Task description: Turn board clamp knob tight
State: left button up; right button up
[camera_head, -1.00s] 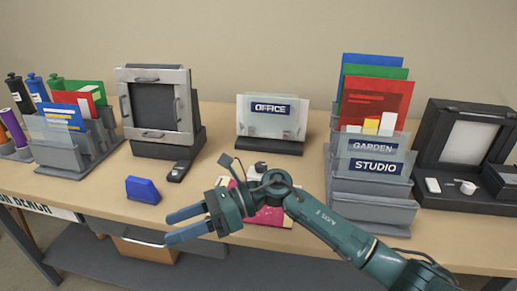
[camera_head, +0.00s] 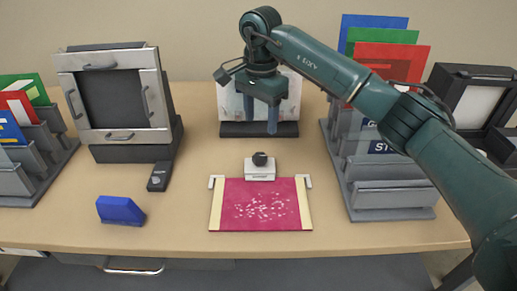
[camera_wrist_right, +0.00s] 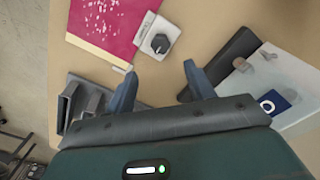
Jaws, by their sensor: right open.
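The board clamp (camera_head: 259,174) is a small white block with a black knob (camera_head: 260,158) on top, at the back edge of a pink board (camera_head: 260,204) lying on the table. In the right wrist view the clamp knob (camera_wrist_right: 160,43) is beyond my fingertips, apart from them. My right gripper (camera_head: 261,127) is open and empty, fingers pointing down, above and behind the knob in the head view. It also shows in the right wrist view (camera_wrist_right: 160,82), with a wide gap between its fingers. My left gripper is not in view.
A framed panel machine (camera_head: 117,95) stands back left, with a small dark remote-like block (camera_head: 159,177) before it. A blue block (camera_head: 120,210) lies front left. The office holder (camera_head: 235,128) is behind my gripper. Grey file racks (camera_head: 392,199) stand right.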

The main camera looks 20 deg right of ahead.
aim_at(260, 156)
notch_tip(260, 156, down, 10)
jog(key=shift+a+r+p, duration=0.1)
jog(key=shift+r+p, duration=0.15)
jog(key=shift+p, duration=0.2)
jog(key=shift+f, duration=0.55)
jog(key=shift+c, duration=0.5)
jog(key=shift+c, duration=1.4)
jog(key=c, duration=0.6)
